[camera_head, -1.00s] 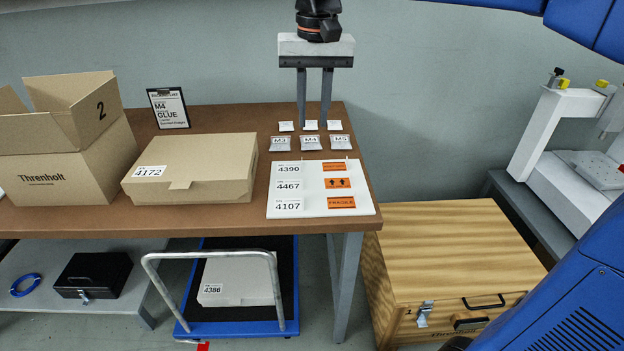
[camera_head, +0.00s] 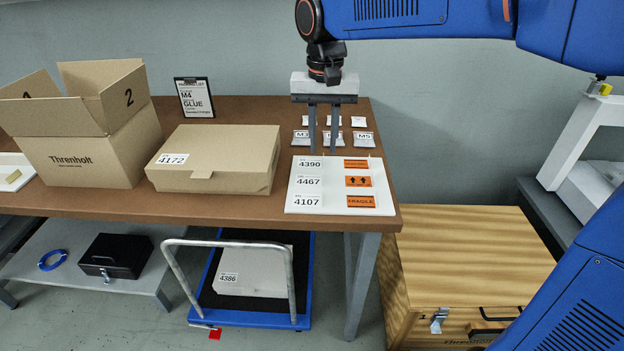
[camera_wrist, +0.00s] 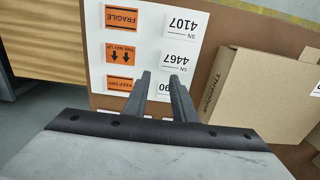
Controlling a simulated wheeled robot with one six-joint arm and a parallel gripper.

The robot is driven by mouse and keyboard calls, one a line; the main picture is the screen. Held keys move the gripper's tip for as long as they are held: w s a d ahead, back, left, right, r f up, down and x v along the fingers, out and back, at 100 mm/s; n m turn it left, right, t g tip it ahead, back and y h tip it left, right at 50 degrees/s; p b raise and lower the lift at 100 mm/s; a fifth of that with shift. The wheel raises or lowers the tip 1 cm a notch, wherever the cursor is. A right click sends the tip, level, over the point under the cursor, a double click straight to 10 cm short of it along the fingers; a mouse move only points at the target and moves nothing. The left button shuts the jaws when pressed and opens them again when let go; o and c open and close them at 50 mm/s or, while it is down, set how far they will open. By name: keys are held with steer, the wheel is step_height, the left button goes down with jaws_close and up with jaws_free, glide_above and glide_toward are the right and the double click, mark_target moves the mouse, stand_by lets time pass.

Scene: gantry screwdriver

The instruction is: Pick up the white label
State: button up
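A white board (camera_head: 334,190) lies on the brown table near its right front corner. It carries three white labels in a column: 4390 (camera_head: 309,164), 4467 (camera_head: 307,182) and 4107 (camera_head: 306,201). My gripper (camera_head: 323,153) points down with two separated fingers, empty, near the board's back edge by the 4390 label. In the wrist view my gripper (camera_wrist: 159,78) is over the board, and its fingers partly hide the 4390 label (camera_wrist: 163,88). The 4467 label (camera_wrist: 178,58) and 4107 label (camera_wrist: 182,23) show clearly there. I cannot tell the fingertips' exact height.
Orange labels (camera_head: 358,181) line the board's right side. Small packets, including M5 (camera_head: 362,139), lie behind it. A closed carton marked 4172 (camera_head: 215,162) stands left of it, with an open carton (camera_head: 96,160) beyond. A wooden crate (camera_head: 470,240) stands right of the table.

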mark_target(323, 179)
steer(key=shift+s+d+f, duration=0.1)
steer(key=shift+f, duration=3.5)
steer(key=shift+c, duration=0.7)
jaws_close()
